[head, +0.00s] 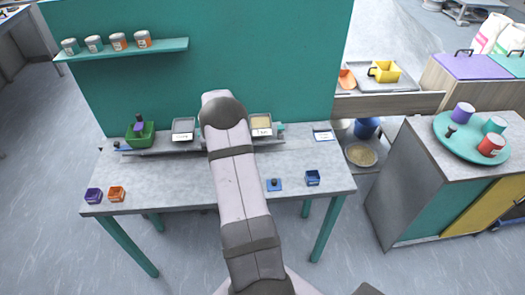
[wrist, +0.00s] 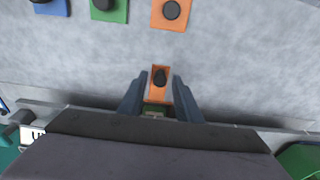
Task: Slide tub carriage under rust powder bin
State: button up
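My gripper (wrist: 160,80) points down by the rail (head: 160,152), with one finger on each side of a small orange piece with a dark knob (wrist: 160,78). I cannot tell whether the fingers touch it. In the head view my arm hides the gripper and the middle of the rail. A green tub (head: 140,140) with a purple-topped item in it stands at the left by the rail; its edge also shows in the wrist view (wrist: 302,160). A grey labelled bin (head: 184,126) and a tan powder bin (head: 261,122) stand behind the rail.
Green (wrist: 108,8) and orange (wrist: 171,12) knobbed plates lie alongside. The table between is mostly clear.

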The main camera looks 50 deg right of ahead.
jog(key=shift+r+p, duration=2.15)
jog(key=shift+r, duration=1.4)
jog(key=shift+a, duration=0.15)
jog(key=s+a+r+n, duration=0.2)
jog(key=s+a+r, duration=0.15)
jog(key=a, duration=0.65)
jog(key=s+a+r+n, duration=0.25)
jog(key=a+r, duration=0.25)
jog(key=a, duration=0.6)
jog(key=s+a+r+n+g+y, duration=0.1)
jog(key=s+a+n, duration=0.1)
jog(key=s+a, duration=0.5)
jog(key=s+a+n, duration=0.3)
jog(key=s+a, duration=0.2)
jog(key=s, duration=0.4)
notch_tip(320, 180, down, 21)
jog(key=b, duration=2.1)
jog(key=shift+d+r, duration=0.2)
jog(key=shift+d, duration=0.05)
